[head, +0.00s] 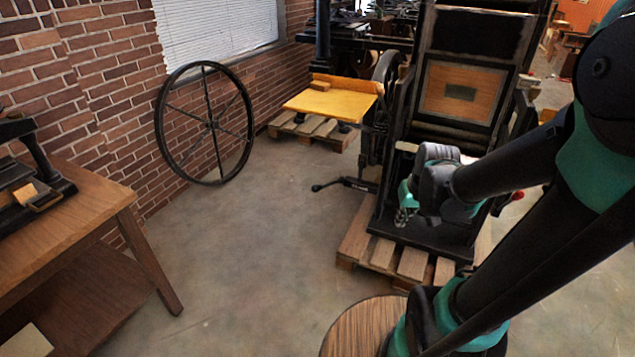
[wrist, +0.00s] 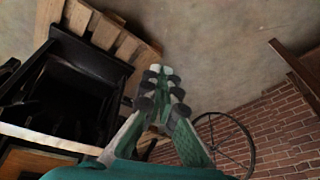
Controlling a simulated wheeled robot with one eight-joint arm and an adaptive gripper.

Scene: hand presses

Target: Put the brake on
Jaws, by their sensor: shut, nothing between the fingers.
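The black hand press (head: 465,75) stands on a wooden pallet (head: 413,262) right of centre in the head view. A long black lever (head: 345,184) sticks out low from its left side and ends in a dark grip. A red knob (head: 517,195) shows at the right side, partly behind my arm. I cannot tell for sure which of these is the brake. My gripper (head: 403,216) hangs in front of the press, above its dark base, pointing down. In the wrist view my gripper (wrist: 162,73) is shut and empty, with the press (wrist: 75,85) to the left.
A spoked wheel (head: 160,125) leans on the brick wall. A yellow board (head: 332,102) stands above another pallet beyond the lever. A wooden table (head: 70,225) is at the left, and a round wooden top (head: 345,330) is at the front. The floor between is clear.

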